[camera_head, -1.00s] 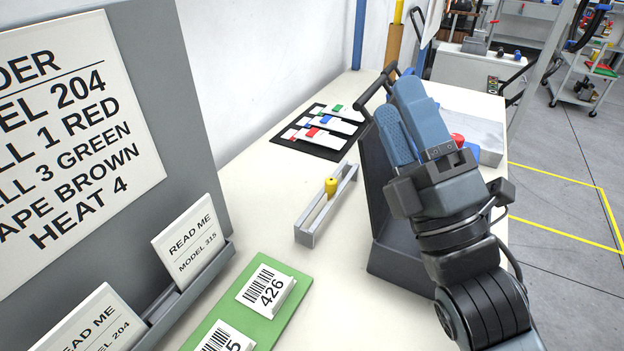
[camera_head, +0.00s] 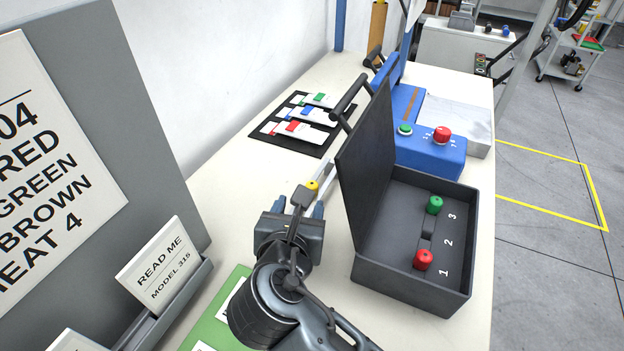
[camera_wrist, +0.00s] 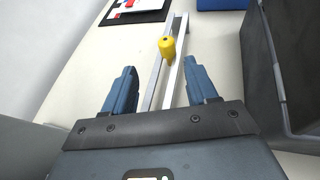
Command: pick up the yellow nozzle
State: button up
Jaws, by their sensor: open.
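The yellow nozzle (camera_head: 312,185) stands in a narrow grey metal rack (camera_head: 329,171) on the white table. It also shows in the wrist view (camera_wrist: 168,48), in the rack, beyond my fingertips and roughly centred between them. My gripper (camera_wrist: 162,82) is open and empty, with its two blue fingers apart on either side of the rack. In the head view, my gripper (camera_head: 296,209) is in front of the nozzle and hides the near part of the rack.
An open dark case (camera_head: 408,292) with a red knob (camera_head: 423,259) and a green knob (camera_head: 435,204) stands close on the right. A grey sign board (camera_head: 170,130) is at left. A black mat with coloured cards (camera_head: 303,131) and a blue machine (camera_head: 430,155) lie behind.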

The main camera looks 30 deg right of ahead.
jog(key=shift+g, duration=0.3)
jog(key=x, duration=0.8)
jog(key=shift+s+d+r, duration=0.1)
jog(key=shift+d+r, duration=0.25)
jog(key=shift+d, duration=0.05)
grip_shut()
